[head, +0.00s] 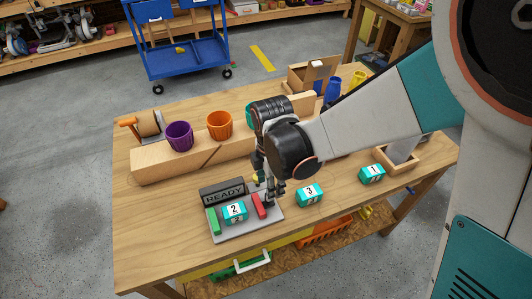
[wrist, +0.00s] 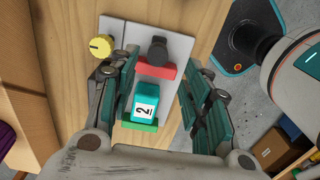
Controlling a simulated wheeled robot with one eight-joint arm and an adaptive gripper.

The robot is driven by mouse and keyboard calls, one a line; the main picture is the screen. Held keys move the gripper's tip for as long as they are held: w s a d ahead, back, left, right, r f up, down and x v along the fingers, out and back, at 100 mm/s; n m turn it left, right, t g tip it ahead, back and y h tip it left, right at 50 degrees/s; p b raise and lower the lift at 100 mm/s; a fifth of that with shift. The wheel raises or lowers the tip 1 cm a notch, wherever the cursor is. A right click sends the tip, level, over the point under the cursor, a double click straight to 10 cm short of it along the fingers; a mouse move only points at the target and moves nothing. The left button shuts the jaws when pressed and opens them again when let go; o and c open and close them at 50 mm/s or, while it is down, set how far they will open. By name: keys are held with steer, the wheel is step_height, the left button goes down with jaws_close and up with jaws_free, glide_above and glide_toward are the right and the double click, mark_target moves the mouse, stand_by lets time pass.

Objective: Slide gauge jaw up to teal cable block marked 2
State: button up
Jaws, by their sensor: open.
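The gauge's light plate (head: 246,226) lies on the table. A green jaw (head: 212,222) stands at its left and a red jaw (head: 260,206) at its right. The teal cable block marked 2 (head: 235,212) sits between them, with a narrow gap to the red jaw. In the wrist view the block (wrist: 146,101) lies close to the green jaw (wrist: 138,126). A black handle (wrist: 157,49) stands by the red jaw (wrist: 155,70). My gripper (head: 272,190) is open above the red jaw's side, its fingers either side of the handle in the wrist view; contact is unclear.
A READY display (head: 223,193) and a yellow knob (wrist: 100,46) are on the gauge. Teal blocks marked 3 (head: 310,194) and 1 (head: 372,174) stand to its right. A long wooden block (head: 165,169), purple cup (head: 179,136) and orange cup (head: 219,125) stand behind.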

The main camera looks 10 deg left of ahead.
mark_target(256, 205)
steer(key=shift+w+f+b, duration=0.2)
steer(key=shift+f+b, duration=2.15)
steer(key=shift+f, duration=1.65)
jaws_close()
steer(key=shift+s+a, duration=0.35)
steer(key=shift+a, duration=0.25)
steer(key=shift+s+a, duration=0.35)
steer(key=shift+a, duration=0.2)
steer(key=shift+s+a, duration=0.2)
steer(key=shift+a, duration=0.1)
steer(key=shift+s+a, duration=0.15)
steer(key=shift+a, duration=0.1)
steer(key=shift+s+a, duration=0.15)
steer(key=shift+a, duration=0.15)
